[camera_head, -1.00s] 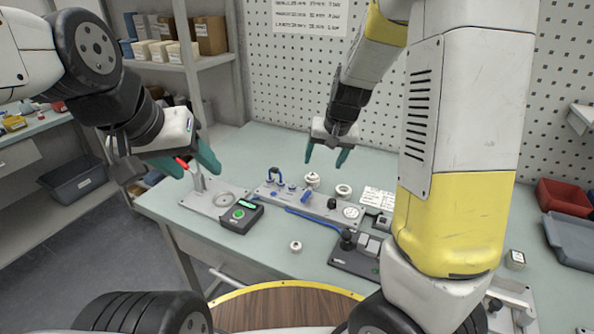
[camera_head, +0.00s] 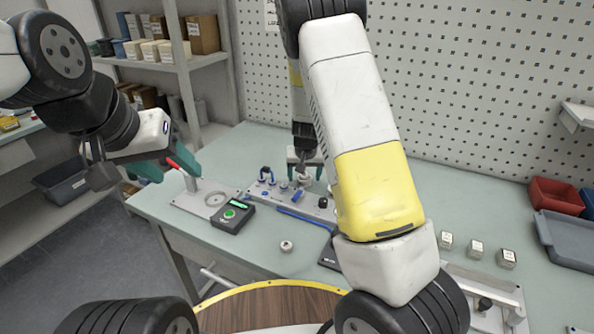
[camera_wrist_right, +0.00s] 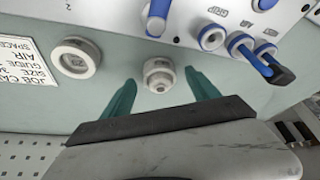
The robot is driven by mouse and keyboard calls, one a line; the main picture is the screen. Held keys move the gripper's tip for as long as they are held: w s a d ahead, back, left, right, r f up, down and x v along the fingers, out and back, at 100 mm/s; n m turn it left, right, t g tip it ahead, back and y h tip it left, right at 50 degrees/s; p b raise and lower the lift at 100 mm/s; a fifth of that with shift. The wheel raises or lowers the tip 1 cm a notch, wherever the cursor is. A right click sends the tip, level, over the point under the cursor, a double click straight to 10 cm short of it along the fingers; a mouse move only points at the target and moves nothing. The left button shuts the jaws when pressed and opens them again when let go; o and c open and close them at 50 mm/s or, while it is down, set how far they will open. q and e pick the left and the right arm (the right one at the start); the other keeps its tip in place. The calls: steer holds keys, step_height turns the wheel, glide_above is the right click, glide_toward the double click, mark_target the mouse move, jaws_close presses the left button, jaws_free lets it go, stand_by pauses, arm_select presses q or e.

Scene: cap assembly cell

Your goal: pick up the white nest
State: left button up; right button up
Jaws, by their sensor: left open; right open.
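A small white stepped round part (camera_wrist_right: 158,77), likely the white nest, stands on the bench behind the grey fixture plate (camera_wrist_right: 215,12). In the right wrist view my right gripper (camera_wrist_right: 160,80) is open, with one teal finger to each side of this part; I cannot tell whether they touch it. A second white ring-shaped part (camera_wrist_right: 77,58) lies to the left. In the head view my right gripper (camera_head: 305,172) is low over the back of the fixture and partly hides the parts there. My left gripper (camera_head: 170,168) is open and empty at the left, above the bench edge.
A black box with a green button (camera_head: 232,215) sits at the front left of the bench. A small white round piece (camera_head: 286,246) lies before the fixture. A pegboard wall (camera_head: 450,90) stands behind.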

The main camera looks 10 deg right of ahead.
steer(key=shift+w+f, duration=0.1)
steer(key=shift+f, duration=0.2)
steer(key=shift+r, duration=0.1)
steer(key=c, duration=1.5)
